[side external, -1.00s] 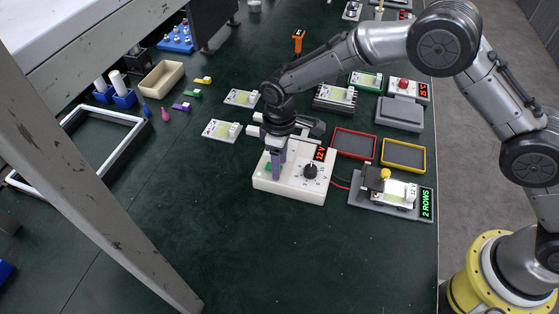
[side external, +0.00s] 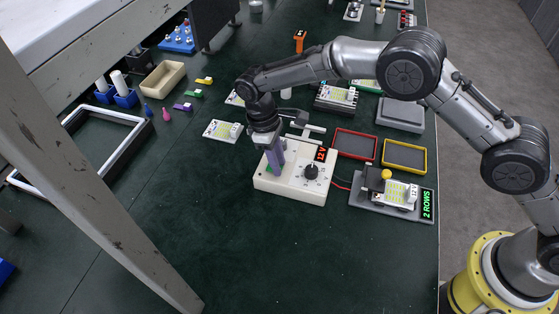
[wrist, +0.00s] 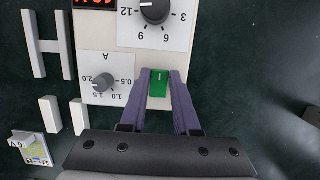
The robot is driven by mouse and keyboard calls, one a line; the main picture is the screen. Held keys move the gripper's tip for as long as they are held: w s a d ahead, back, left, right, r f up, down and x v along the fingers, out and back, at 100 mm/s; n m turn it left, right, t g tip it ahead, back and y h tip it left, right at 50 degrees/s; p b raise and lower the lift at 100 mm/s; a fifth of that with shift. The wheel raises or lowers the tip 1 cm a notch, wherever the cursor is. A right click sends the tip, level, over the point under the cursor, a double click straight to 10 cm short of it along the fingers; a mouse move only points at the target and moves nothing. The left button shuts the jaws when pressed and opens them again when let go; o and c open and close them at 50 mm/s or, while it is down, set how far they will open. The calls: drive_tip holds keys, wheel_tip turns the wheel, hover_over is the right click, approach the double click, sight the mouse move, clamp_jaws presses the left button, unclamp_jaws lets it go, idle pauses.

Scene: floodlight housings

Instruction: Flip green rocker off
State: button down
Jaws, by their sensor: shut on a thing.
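The green rocker (wrist: 158,86) sits at the edge of the cream control box (side external: 290,193), which is the same box as in the wrist view (wrist: 125,45). My gripper (wrist: 160,76) has its two purple fingers on either side of the rocker, shut on it. In the side view my gripper (side external: 273,172) is tilted, with its fingertips down at the box's left part. The rocker is mostly hidden there. A white mark shows on the rocker's face. I cannot tell which way it is tipped.
The box carries a black voltage knob (side external: 311,172), a red 12 V display (side external: 320,154) and a smaller grey knob (wrist: 103,82). A red tray (side external: 354,145), a yellow tray (side external: 404,155) and a lamp fixture (side external: 400,195) stand to the right. The front table is clear.

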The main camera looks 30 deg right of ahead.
drive_tip(key=shift+w+a, duration=0.1)
idle(0.3)
drive_tip(key=c, duration=0.6)
unclamp_jaws()
drive_tip(key=shift+c, duration=0.2)
drive_tip(key=v, duration=1.3)
drive_tip(key=shift+w+a+r, duration=0.2)
drive_tip(key=shift+r, duration=0.15)
